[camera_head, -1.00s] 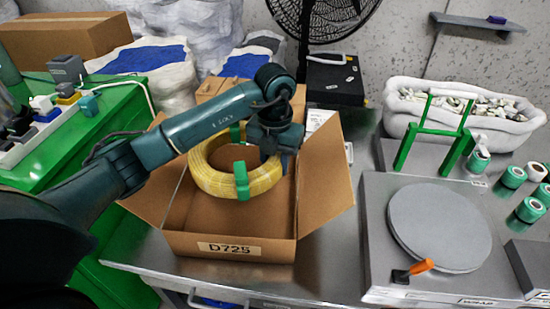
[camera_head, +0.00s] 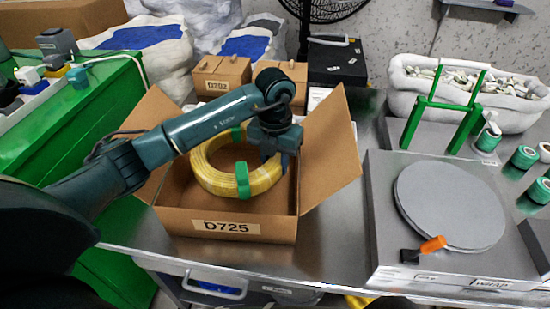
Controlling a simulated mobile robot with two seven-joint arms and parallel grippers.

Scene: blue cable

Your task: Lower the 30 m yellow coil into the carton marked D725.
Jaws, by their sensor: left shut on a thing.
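The yellow coil (camera_head: 213,178) has green straps around it and is at the mouth of the open carton marked D725 (camera_head: 228,228). The coil looks close to level, and the carton's inner floor shows around it. I cannot tell whether it touches the floor. My left gripper (camera_head: 283,160) comes in from the left over the carton and is shut on the coil's right side; its fingertips are partly hidden. The carton stands on the metal table with its flaps folded outward. My right gripper is not in view.
Right of the carton is a wrapping station with a round grey disc (camera_head: 449,205) and orange-handled lever (camera_head: 432,244). Behind it stand a green frame (camera_head: 441,112) and a white bin (camera_head: 499,95). A smaller carton, D202 (camera_head: 219,75), is behind. A green cabinet (camera_head: 77,123) stands left.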

